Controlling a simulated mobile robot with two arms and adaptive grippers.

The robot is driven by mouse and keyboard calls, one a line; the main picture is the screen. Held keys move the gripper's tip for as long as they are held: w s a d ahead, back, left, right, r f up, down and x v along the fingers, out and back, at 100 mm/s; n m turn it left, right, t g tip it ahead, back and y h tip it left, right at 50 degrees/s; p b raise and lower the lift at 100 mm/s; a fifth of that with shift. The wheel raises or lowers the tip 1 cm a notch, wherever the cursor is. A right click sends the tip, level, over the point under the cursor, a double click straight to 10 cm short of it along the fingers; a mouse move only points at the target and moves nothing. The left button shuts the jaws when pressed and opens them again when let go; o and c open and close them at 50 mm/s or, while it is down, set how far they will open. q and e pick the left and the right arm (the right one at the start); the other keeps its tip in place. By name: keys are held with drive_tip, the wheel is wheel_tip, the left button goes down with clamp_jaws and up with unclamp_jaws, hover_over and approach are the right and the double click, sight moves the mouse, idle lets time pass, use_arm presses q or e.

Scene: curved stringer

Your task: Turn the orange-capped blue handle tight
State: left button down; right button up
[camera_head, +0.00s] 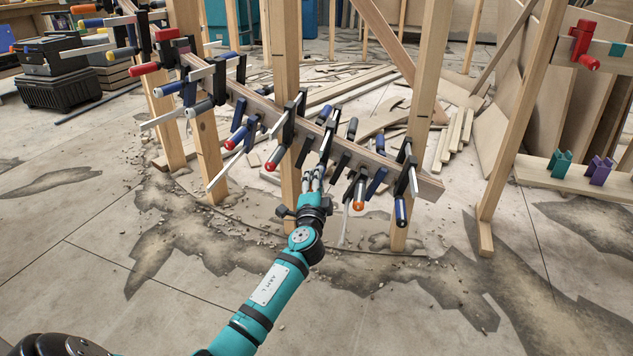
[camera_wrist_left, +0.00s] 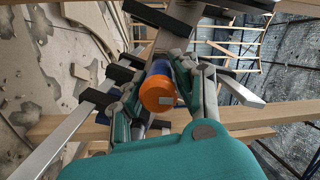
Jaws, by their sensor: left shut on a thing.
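In the left wrist view, the orange-capped blue handle (camera_wrist_left: 159,93) sits between the fingers of my left gripper (camera_wrist_left: 168,66), its orange end facing the camera. The fingers are shut on its sides. In the head view, my left gripper (camera_head: 317,172) is at the clamps on the curved stringer (camera_head: 262,104), and the held handle is hidden there by my fingers. Another orange-capped handle (camera_head: 359,204) hangs to the right of my gripper, apart from it. My right gripper is not in view.
A wooden post (camera_head: 285,95) stands close behind. Debris lies on the floor; the front right floor (camera_head: 420,325) has free room.

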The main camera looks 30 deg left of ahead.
use_arm(q)
drive_tip(key=c, duration=1.1)
unclamp_jaws()
drive_tip(key=shift+o, duration=0.4)
drive_tip(key=shift+d, duration=0.1)
drive_tip(key=v, duration=1.2)
